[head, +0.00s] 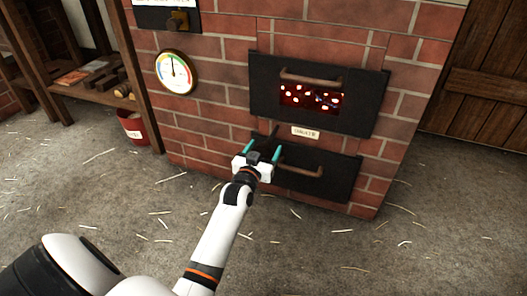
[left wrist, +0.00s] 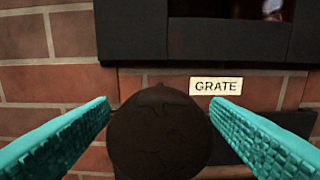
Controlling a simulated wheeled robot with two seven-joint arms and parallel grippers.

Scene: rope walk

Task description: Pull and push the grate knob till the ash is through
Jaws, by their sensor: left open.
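The grate knob (left wrist: 158,135) is a dark brown round ball, large in the left wrist view. It sits between the two teal fingers of my left gripper (left wrist: 160,140), with gaps on both sides. In the head view, my left gripper (head: 262,150) is open in front of the brick furnace, left of the GRATE label (head: 305,133). The knob is hard to make out there. Glowing embers (head: 311,97) show in the window of the upper black door (head: 360,105). No ash is visible. My right gripper is not in view.
A lower black door (head: 343,182) with a curved handle (head: 302,170) is right of my left gripper. A dial gauge (head: 176,72) hangs on the brick wall. A red bucket (head: 132,128) stands by a wooden shelf (head: 105,108). The straw-strewn floor (head: 370,250) is open.

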